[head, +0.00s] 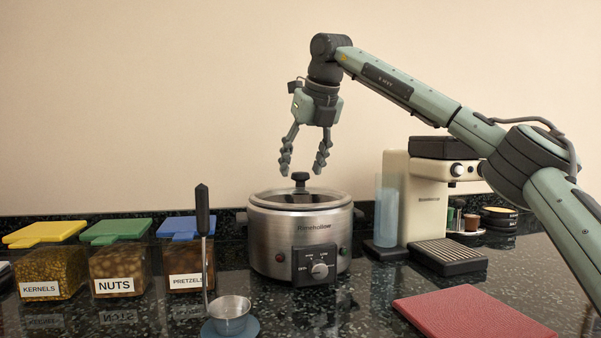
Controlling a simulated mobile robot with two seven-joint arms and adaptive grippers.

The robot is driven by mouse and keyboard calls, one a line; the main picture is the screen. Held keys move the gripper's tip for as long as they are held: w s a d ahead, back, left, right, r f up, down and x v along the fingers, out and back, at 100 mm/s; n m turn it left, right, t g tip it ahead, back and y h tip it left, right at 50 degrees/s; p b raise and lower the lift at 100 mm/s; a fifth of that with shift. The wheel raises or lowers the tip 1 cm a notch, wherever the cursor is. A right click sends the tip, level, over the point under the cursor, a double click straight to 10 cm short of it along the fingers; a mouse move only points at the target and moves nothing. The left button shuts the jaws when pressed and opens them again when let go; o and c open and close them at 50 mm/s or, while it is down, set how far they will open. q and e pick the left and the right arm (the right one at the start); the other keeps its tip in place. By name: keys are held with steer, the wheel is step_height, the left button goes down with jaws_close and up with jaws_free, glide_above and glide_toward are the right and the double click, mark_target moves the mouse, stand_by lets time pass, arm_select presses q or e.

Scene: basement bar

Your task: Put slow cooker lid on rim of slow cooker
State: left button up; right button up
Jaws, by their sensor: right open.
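The slow cooker (275,233) is a silver pot with a front dial, standing on the dark counter in the middle of the head view. The slow cooker lid (270,199), dark with a metal edge and a black knob (300,179), lies on top of the cooker and looks level on its rim. My right gripper (301,172) points down above the lid. Its fingers are open, one to each side above the knob, with nothing between them. I cannot tell whether a fingertip touches the knob. My left gripper is not in view.
Jars of kernels (50,270), nuts (117,268) and pretzels (184,265) stand at the left. A metal cup (230,314) and an upright black-handled utensil (203,212) are in front. A coffee machine (429,198) stands right of the cooker, behind a red mat (470,316).

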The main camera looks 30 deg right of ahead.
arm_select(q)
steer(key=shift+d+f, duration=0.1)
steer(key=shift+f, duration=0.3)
arm_select(e)
steer(key=v, duration=0.9)
steer(key=shift+s+r, duration=0.2)
steer(key=shift+r, duration=0.1)
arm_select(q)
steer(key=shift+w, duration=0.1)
